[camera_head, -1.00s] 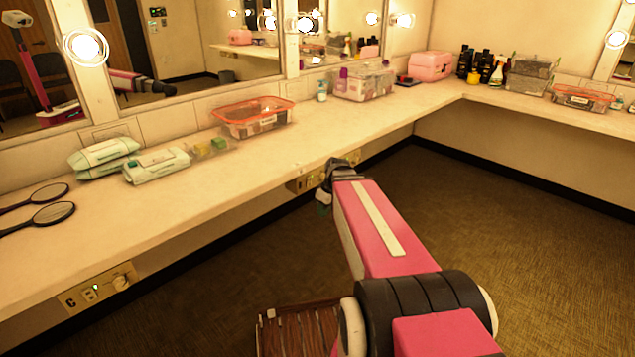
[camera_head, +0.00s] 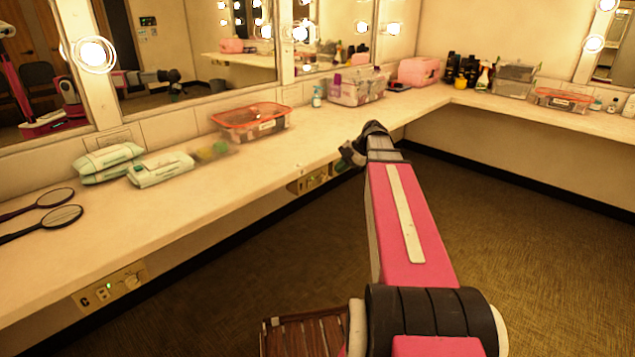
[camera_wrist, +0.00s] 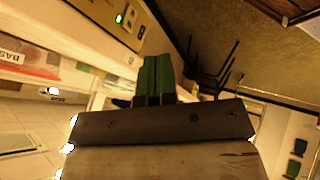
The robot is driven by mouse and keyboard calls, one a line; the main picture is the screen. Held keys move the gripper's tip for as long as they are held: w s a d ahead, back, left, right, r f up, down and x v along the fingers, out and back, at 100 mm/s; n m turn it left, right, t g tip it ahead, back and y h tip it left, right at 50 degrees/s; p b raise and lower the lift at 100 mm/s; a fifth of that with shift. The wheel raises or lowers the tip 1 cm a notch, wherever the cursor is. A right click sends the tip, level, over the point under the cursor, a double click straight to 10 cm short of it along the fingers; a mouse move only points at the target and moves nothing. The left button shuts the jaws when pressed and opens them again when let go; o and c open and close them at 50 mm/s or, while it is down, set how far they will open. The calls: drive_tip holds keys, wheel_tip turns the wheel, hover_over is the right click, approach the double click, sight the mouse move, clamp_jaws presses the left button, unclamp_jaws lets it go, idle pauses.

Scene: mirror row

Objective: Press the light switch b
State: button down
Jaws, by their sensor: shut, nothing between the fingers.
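My gripper's dark end (camera_head: 354,156) is held out at the counter's front edge, near a beige switch panel (camera_head: 312,179) on the counter's front face. In the wrist view my green fingers (camera_wrist: 155,78) are together and empty. A beige panel with a small green light (camera_wrist: 119,19) shows above them, apart from the fingertips. Another beige panel (camera_head: 110,286), with a knob and a green light, sits on the counter front at the lower left.
The long counter (camera_head: 230,190) holds two hand mirrors (camera_head: 52,222), pale packs (camera_head: 162,168), an orange-rimmed bin (camera_head: 250,122) and a pink case (camera_head: 418,71). A wooden slatted seat (camera_head: 305,335) stands low in front. The carpet (camera_head: 540,250) at right is clear.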

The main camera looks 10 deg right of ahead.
drive_tip(key=shift+d+r, duration=0.15)
drive_tip(key=shift+r, duration=0.05)
drive_tip(key=shift+f, duration=0.1)
approach(308, 188)
wheel_tip(308, 188, down, 3)
drive_tip(key=s, duration=0.3)
drive_tip(key=shift+w+a+f, duration=0.15)
drive_tip(key=shift+w+a, duration=0.55)
drive_tip(key=shift+w, duration=0.2)
drive_tip(key=shift+w+a+f, duration=0.1)
drive_tip(key=shift+w+a, duration=0.65)
drive_tip(key=shift+w, duration=0.1)
